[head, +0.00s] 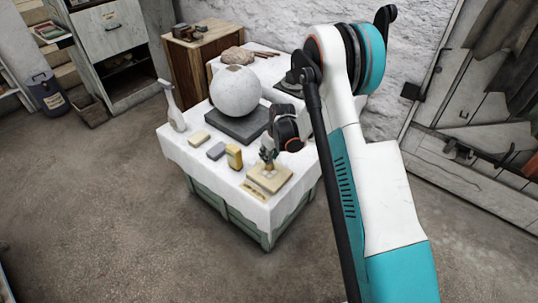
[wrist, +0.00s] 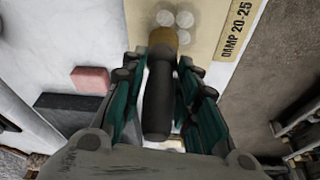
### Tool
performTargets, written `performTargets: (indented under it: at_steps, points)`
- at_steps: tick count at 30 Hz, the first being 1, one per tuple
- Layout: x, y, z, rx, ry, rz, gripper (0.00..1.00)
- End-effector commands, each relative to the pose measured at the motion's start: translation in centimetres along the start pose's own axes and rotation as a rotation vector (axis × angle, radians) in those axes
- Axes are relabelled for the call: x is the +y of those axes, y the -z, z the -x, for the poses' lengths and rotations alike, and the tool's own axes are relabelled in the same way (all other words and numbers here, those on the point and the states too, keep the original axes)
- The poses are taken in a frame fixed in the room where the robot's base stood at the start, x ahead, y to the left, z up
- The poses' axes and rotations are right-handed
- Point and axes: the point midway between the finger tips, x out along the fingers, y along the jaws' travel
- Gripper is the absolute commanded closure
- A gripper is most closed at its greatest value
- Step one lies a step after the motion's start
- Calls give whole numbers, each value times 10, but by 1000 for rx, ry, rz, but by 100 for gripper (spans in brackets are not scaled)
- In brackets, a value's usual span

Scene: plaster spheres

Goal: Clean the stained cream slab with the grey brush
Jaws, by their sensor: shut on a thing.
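The cream slab (head: 284,182) lies flat near the front corner of the white-covered table in the head view. In the wrist view the slab (wrist: 214,30) bears several pale grey round stains (wrist: 184,19). My gripper (head: 268,157) is over the slab, pointing down. In the wrist view my gripper (wrist: 161,72) is shut on the brush (wrist: 158,105), which has a dark grey handle and a tan head end. The brush's head is over the slab beside the stains; whether it touches cannot be told. The bristles are hidden.
A white sphere (head: 236,91) sits on a dark plinth (head: 241,124). A pink block (wrist: 92,79) and dark block (wrist: 65,113) show in the wrist view.

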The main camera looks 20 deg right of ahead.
Motion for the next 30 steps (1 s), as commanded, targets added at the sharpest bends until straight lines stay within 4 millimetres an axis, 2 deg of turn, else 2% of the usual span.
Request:
performTargets:
  at_steps: [24, 30]
  points:
    - [0, -3, -12, 0, 0, 0, 96]
    - [1, -7, -9, 0, 0, 0, 96]
